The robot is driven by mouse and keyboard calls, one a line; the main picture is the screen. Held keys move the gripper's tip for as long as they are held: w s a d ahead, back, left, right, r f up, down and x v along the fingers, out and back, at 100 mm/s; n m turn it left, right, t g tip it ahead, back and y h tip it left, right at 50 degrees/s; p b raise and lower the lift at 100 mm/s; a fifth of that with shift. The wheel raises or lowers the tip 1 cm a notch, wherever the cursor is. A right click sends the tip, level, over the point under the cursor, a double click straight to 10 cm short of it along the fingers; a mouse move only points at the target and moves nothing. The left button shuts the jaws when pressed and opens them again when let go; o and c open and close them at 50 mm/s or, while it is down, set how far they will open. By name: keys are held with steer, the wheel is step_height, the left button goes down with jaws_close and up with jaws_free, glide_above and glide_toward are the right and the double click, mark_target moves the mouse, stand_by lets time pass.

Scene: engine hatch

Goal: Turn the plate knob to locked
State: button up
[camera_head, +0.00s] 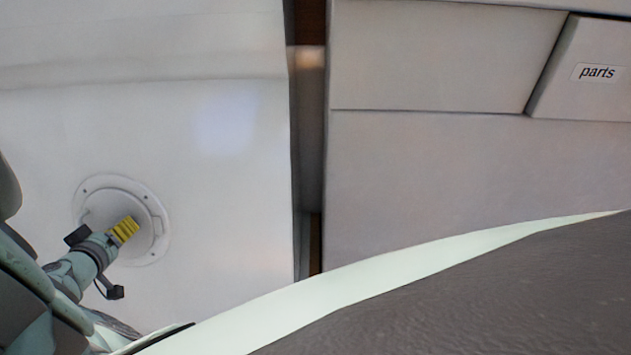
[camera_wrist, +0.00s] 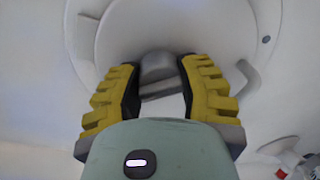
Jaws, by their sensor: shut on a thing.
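The round plate (camera_head: 152,211) is set in the white wall at the left of the head view, with a raised rim and small bolts. It fills the top of the wrist view (camera_wrist: 88,25). The plate knob (camera_wrist: 158,68) is a grey piece at the plate's middle. My gripper (camera_wrist: 157,80) has its two yellow ridged fingers on either side of the knob and is shut on it. In the head view my gripper (camera_head: 124,231) is at the plate, and its fingers hide the knob. I cannot read the knob's lock position.
A dark vertical gap (camera_head: 308,150) separates the white wall from grey panels (camera_head: 430,180) on the right. A drawer labelled "parts" (camera_head: 597,72) is at the top right. The white wall around the plate is clear. Small blurred items (camera_wrist: 285,158) show at the wrist view's lower right.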

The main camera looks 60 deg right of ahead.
steer(key=n+p, duration=0.1)
steer(key=n, duration=0.3)
steer(key=shift+r+n, duration=0.1)
steer(key=shift+n, duration=0.2)
steer(key=n+p, duration=0.2)
steer(key=n, duration=0.3)
steer(key=shift+g, duration=0.3)
steer(key=o, duration=1.2)
steer(key=shift+o, duration=0.2)
steer(key=shift+s, duration=0.1)
steer(key=shift+s+a+r, duration=0.15)
steer(key=shift+a+r, duration=0.1)
steer(key=shift+a, duration=0.2)
steer(key=v, duration=1.1)
